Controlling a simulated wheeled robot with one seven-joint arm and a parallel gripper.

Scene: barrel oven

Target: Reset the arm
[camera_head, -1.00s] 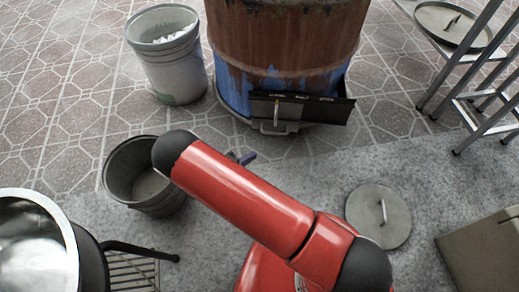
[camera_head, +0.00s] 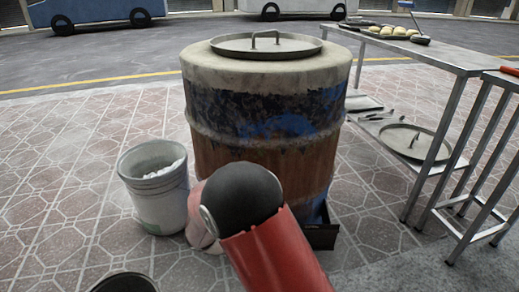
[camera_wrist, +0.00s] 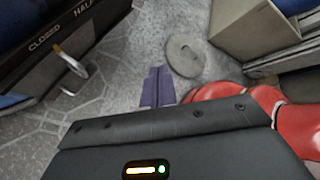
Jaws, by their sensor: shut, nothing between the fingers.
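My red arm with its black joint (camera_head: 243,198) rises from the bottom of the head view, in front of the barrel oven (camera_head: 265,160). My gripper (camera_wrist: 157,72) shows in the wrist view as two purple fingers side by side, shut and empty above the grey ground. The gripper is not visible in the head view. The barrel is upright, with a round handled lid (camera_head: 265,45) on top. In the wrist view its dark panel marked CLOSED (camera_wrist: 50,35), with a metal handle, is at the upper left, apart from my fingers.
A white bucket (camera_head: 155,200) stands left of the barrel. A metal table (camera_head: 440,52) with trays stands at the right, a second lid (camera_head: 413,142) on its lower shelf. Another lid (camera_wrist: 183,57) lies on the ground near a box (camera_wrist: 250,30).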

